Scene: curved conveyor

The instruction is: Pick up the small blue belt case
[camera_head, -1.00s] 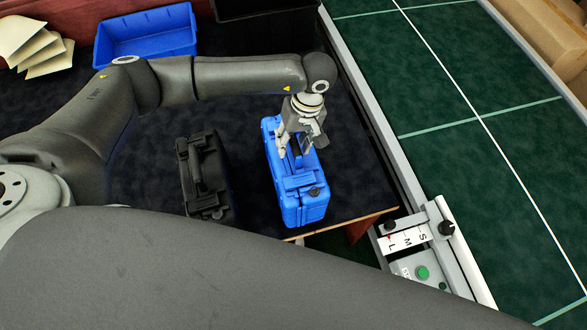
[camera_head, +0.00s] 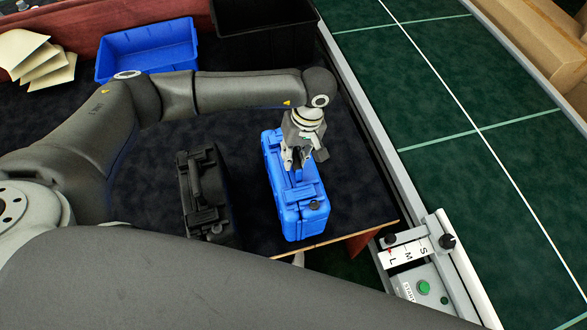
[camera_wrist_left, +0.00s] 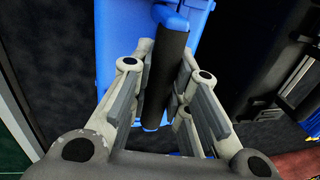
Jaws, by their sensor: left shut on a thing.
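The small blue case (camera_head: 302,218) is on the dark table, close to its front right corner. It also shows in the left wrist view (camera_wrist_left: 117,45). My left gripper (camera_head: 299,166) is over the top of the case, shut on its handle. In the left wrist view the dark handle grip (camera_wrist_left: 168,75) runs between the fingers (camera_wrist_left: 162,92). I cannot see a gap under the case. My right gripper is not in view.
A black case (camera_head: 205,195) stands just left of the blue one. A blue bin (camera_head: 150,48) and a black bin (camera_head: 262,35) are at the back. The green conveyor (camera_head: 440,100) with a control box (camera_head: 425,288) runs along the right.

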